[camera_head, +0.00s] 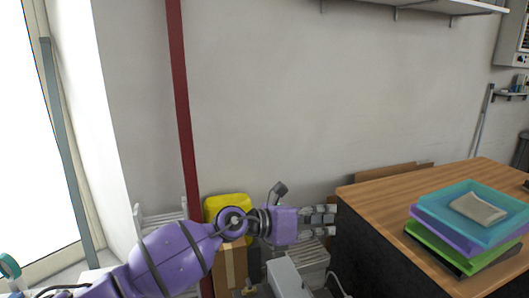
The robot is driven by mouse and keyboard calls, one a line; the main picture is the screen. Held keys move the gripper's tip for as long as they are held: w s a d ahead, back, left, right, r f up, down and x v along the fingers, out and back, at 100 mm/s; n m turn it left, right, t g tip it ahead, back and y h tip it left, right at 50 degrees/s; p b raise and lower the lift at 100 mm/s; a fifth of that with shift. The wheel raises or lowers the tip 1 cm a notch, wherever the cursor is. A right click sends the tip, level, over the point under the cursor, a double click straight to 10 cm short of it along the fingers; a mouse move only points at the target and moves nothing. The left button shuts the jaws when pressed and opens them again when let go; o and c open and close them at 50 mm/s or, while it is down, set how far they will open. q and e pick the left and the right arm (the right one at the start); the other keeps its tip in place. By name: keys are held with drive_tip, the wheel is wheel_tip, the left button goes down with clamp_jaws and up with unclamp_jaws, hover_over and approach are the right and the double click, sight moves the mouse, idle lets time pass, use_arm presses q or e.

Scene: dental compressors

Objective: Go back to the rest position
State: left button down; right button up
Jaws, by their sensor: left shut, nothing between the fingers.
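My left arm comes in from the lower left, with its purple links stretched toward the middle of the head view. My left gripper (331,219) points right and is shut and empty. It shows in front of boxes by the wall, close to the left edge of the wooden table in the picture. My right gripper is not in view.
A wooden-topped table (375,190) with dark sides stands at the right. Stacked coloured trays (425,215) lie on it. A red pole (180,100) rises behind my arm. A yellow object (228,203) and a cardboard box (233,265) are low by the wall.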

use_arm(q)
drive_tip(key=s+a+f+n+t, duration=0.15)
drive_tip(key=a+n+t, duration=0.7)
drive_tip(key=n, duration=1.15)
drive_tip(key=s+a+f+n+t+y+p, duration=0.1)
drive_tip(key=s+a+f+n+y, duration=0.35)
drive_tip(key=a+f+n, duration=0.35)
drive_tip(key=s+a+f+n+t+y+p, duration=0.1)
drive_tip(key=s+a+f+n+y, duration=0.35)
drive_tip(key=f+n, duration=0.45)
drive_tip(key=s+a+f+n+g+y, duration=0.2)
drive_tip(key=s+a+f, duration=0.2)
drive_tip(key=s+f, duration=0.3)
drive_tip(key=s+a+f+n+g+y, duration=0.1)
drive_tip(key=s+a+f, duration=0.4)
drive_tip(key=s, duration=0.9)
drive_tip(key=s+a+f+n+g+y, duration=0.2)
drive_tip(key=s+a+f+n, duration=0.3)
drive_tip(key=s+f, duration=0.3)
drive_tip(key=s+g, duration=0.1)
drive_tip(key=s, duration=0.2)
drive_tip(key=shift+f+g+y+p, duration=0.3)
drive_tip(key=shift+f+g, duration=0.05)
